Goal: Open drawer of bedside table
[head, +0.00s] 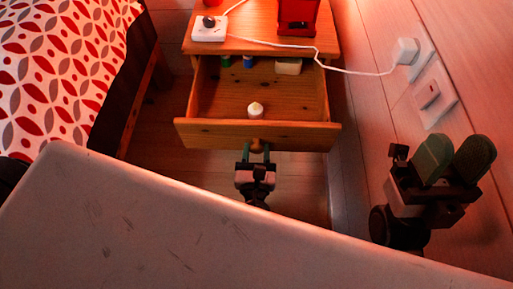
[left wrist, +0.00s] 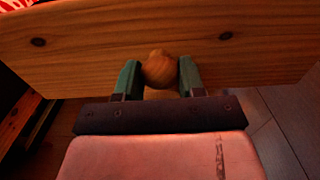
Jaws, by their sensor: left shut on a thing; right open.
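The wooden bedside table (head: 262,42) stands between the bed and the wall. Its drawer (head: 300,132) is pulled well out, and its inside shows from above. A small white bottle-like item (head: 255,110) stands in the drawer near the front. My left gripper (head: 256,155) is at the drawer front, shut on the round wooden knob (head: 256,144). The left wrist view shows the knob (left wrist: 159,69) between the two green fingers. My right gripper (head: 455,160) is open and empty near the wall at the right.
A bed (head: 60,60) with a red-patterned cover is at the left. A white power strip (head: 209,28) and a red lantern-like object (head: 297,14) stand on the tabletop. A cable runs to a wall plug (head: 406,51). Small items lie at the drawer's back. My pale body covers the foreground.

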